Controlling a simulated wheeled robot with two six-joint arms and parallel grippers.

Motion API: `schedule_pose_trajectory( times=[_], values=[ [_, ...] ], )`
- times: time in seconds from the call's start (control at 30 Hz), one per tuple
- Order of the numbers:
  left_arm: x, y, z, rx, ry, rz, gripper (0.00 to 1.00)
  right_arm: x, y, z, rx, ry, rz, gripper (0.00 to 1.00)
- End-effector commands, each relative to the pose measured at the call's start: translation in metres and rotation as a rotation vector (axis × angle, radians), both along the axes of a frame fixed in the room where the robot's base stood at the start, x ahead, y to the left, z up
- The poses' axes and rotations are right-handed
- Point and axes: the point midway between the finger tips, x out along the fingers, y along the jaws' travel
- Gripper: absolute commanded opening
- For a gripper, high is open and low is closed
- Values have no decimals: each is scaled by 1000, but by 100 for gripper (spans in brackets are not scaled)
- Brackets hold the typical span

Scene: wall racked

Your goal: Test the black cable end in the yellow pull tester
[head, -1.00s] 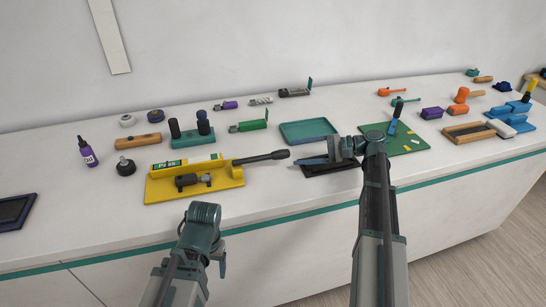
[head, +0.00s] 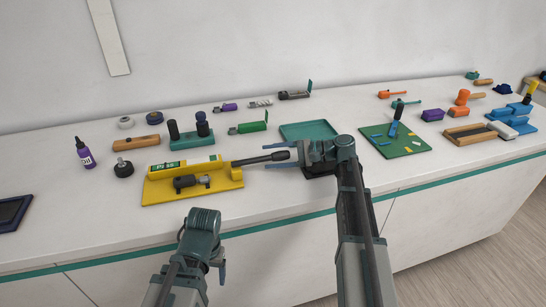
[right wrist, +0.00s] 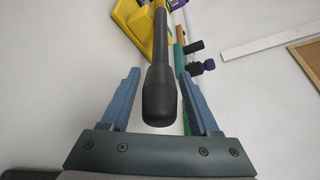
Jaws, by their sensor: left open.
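The yellow pull tester (head: 152,191) lies on the white counter at left centre, with a grey and black clamp part (head: 186,182) on its base. Its long black lever (head: 262,159) points right; its grip fills the middle of the right wrist view (right wrist: 159,90). My right gripper (head: 287,159) is at the lever's end. Its blue fingers (right wrist: 160,98) stand open on both sides of the grip, with gaps showing. My left gripper (head: 213,255) is open in front of the tester, its fingers mostly hidden. I cannot make out the black cable end for certain.
A teal tray (head: 308,130) and a dark tray (head: 320,171) lie by my right gripper. A green board (head: 405,146) with tools is to the right. A purple bottle (head: 86,154) and a black knob (head: 123,168) stand left of the tester.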

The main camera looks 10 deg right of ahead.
Motion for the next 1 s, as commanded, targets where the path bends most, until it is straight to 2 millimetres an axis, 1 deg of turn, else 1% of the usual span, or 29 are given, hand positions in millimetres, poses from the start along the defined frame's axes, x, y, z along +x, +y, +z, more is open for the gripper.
schedule_pose_trajectory(
  times=[0.03, 0.17, 0.2, 0.27, 0.3, 0.33, 1.0],
  values=[
    [0, 0, 0, 0, 0, 0, 74, 0, 0, 0, 0, 0, 0, 50],
    [0, 0, 0, 0, 0, 0, 74, 0, 0, 0, 0, 0, 0, 27],
    [0, 0, 0, 0, 0, 0, 74, 0, 0, 0, 0, 0, 0, 20],
    [0, 0, 0, 0, 0, 0, 74, 0, 0, 0, 0, 0, 0, 9],
    [0, 0, 0, 0, 0, 0, 74, 0, 0, 0, -1, 0, 1, 2],
    [0, 0, 0, 0, 0, 0, 74, 0, 0, 0, -1, 0, 1, 0],
    [0, 0, 0, 0, 0, 0, 74, -1, 0, 0, -2, 1, 1, 0]
  ],
)
